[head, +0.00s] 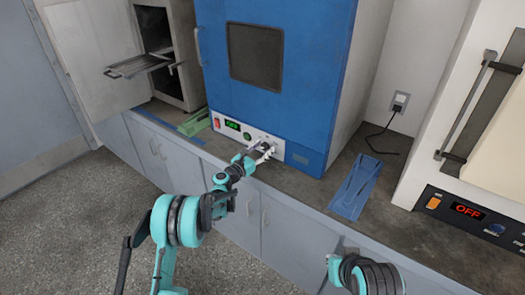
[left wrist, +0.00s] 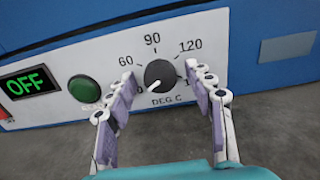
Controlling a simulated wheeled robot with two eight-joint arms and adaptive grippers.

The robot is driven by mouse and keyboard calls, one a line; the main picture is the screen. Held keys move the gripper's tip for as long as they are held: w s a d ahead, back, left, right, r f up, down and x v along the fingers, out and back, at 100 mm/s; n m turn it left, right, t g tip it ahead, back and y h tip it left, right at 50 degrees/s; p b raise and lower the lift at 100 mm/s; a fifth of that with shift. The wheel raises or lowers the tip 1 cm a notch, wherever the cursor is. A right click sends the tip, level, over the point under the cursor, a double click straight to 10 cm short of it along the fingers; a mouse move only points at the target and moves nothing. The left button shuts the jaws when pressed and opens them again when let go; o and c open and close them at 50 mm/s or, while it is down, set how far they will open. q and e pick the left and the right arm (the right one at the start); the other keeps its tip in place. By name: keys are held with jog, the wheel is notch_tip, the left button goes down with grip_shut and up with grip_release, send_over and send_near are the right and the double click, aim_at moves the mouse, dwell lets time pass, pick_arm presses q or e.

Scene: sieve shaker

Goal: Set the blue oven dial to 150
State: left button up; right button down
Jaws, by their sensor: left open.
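The blue oven (head: 310,60) stands on the counter with a white control panel along its lower front. Its dial (left wrist: 160,75) is a dark round knob with a white pointer mark toward the lower left. The 60, 90 and 120 marks show around it; the lowest marks on both sides are partly hidden by my fingers. My left gripper (head: 266,152) is at the panel, and in the left wrist view its open fingers (left wrist: 165,105) stand on either side of the dial. Whether they touch it, I cannot tell. My right gripper is out of view.
A green OFF display (left wrist: 30,83) and a green button (left wrist: 84,89) sit left of the dial. A blue object (head: 355,187) lies on the counter to the right, beside a white oven (head: 450,140). A grey oven with an open door (head: 95,55) stands left.

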pick_arm(q)
jog(key=shift+c, duration=0.3)
jog(key=c, duration=1.1)
